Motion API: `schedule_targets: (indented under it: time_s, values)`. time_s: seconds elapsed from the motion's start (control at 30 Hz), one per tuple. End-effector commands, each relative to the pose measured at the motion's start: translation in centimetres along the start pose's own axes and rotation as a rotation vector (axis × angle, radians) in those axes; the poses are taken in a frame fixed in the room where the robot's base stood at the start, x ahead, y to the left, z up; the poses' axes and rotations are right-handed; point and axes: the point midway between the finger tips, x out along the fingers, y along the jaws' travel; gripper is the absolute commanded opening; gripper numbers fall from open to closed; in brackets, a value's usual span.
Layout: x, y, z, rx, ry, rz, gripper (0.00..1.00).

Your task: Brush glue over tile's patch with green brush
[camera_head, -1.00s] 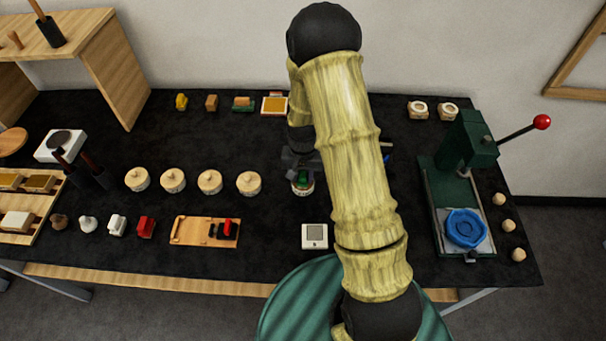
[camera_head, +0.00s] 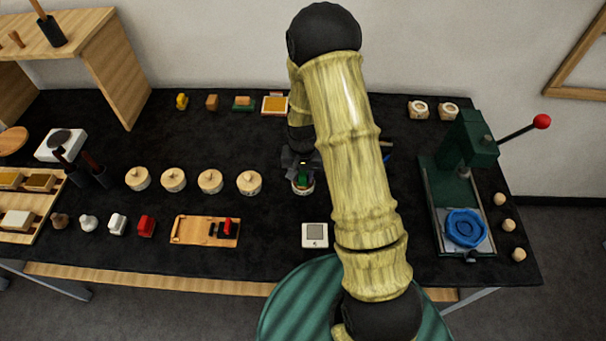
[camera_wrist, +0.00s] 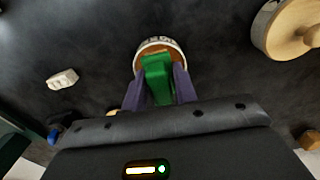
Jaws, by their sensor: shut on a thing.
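The green brush (camera_wrist: 157,80) is held between the two purple fingers of my gripper (camera_wrist: 160,88) in the wrist view. Its far end is at or in a round pot (camera_wrist: 143,46) with a pale lettered rim and a brown-orange inside. I cannot tell how deep the brush reaches. In the head view the gripper (camera_head: 300,165), the green brush (camera_head: 303,178) and the pot (camera_head: 303,190) show just left of my arm, which hides part of the table. I cannot pick out the tile or its patch with certainty.
Several lidded wooden pots (camera_head: 210,181) stand in a row to the left. A white square device (camera_head: 315,235) lies in front. A green lever press (camera_head: 465,160) with a blue dish (camera_head: 465,228) stands right. A framed orange piece (camera_head: 275,104) lies at the back.

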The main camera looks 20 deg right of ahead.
Motion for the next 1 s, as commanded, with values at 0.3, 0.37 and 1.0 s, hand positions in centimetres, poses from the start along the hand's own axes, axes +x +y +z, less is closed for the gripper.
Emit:
schedule_targets:
  time_s: [0.3,0.37,1.0]
  values:
    - [0.1,0.1,0.1,0.001,-0.002,0.002,0.10]
    - [-0.2,0.1,0.1,0.001,-0.002,0.002,0.10]
    - [-4.5,0.0,0.0,0.000,0.000,0.001,0.10]
